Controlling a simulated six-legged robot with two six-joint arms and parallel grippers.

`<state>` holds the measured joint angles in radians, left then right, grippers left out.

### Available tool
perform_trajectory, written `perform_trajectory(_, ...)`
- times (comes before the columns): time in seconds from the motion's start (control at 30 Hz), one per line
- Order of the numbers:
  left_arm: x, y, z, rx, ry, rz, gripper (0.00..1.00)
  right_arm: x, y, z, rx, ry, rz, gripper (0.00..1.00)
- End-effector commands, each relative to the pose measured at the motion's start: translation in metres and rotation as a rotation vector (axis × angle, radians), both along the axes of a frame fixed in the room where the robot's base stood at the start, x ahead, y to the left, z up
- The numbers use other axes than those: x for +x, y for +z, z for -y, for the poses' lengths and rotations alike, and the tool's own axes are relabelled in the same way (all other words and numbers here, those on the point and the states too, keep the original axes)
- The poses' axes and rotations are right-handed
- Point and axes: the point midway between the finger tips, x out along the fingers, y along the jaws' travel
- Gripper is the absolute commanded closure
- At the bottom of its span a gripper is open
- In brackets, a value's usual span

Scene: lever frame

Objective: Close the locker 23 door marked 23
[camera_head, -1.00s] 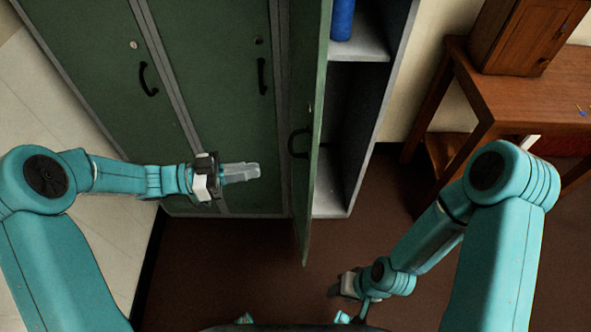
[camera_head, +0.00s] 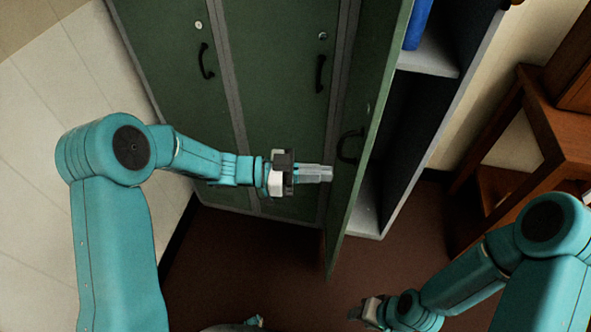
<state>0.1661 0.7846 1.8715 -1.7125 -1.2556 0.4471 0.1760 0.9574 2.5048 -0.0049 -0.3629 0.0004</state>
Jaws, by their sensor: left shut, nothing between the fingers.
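The open green locker door (camera_head: 372,120) stands swung out from the right-hand locker, seen nearly edge-on, with a black handle (camera_head: 349,146) on its left face. No number can be read on it. The open locker's grey interior (camera_head: 400,130) shows to the right of the door. My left gripper (camera_head: 328,173) is shut and empty, pointing right. In the picture its tips are just left of the door's outer face, near the lower half; I cannot tell whether they touch. My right gripper (camera_head: 362,309) is low at the bottom, right of the door's lower corner; its fingers are too dark to judge.
Two shut green locker doors (camera_head: 270,80) stand left of the open one. A blue object (camera_head: 418,24) is on the locker's upper shelf (camera_head: 430,57). A wooden table (camera_head: 550,130) stands at the right. Brown floor (camera_head: 250,255) is clear in front.

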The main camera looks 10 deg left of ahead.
Motion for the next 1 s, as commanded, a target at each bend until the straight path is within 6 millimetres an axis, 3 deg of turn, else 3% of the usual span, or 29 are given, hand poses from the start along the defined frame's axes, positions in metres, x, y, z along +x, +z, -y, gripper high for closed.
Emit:
perform_trajectory(0.1, 0.004, 0.0, 0.022, 0.0, -0.003, 0.001, 1.0, 0.0, 0.001, 0.0, 0.0, 0.0, 0.0, 0.57)
perform_trajectory(0.3, 0.009, 0.0, 0.041, 0.001, 0.0, 0.001, 1.0, 0.0, 0.002, 0.0, 0.0, 0.0, 0.0, 0.57)
perform_trajectory(0.8, 0.01, -0.001, 0.047, 0.0, 0.005, 0.0, 1.0, 0.0, 0.001, 0.0, 0.0, 0.0, 0.0, 0.57)
perform_trajectory(1.0, 0.01, -0.003, 0.061, 0.0, 0.051, -0.001, 1.0, 0.0, -0.009, 0.0, 0.0, 0.0, 0.0, 0.57)
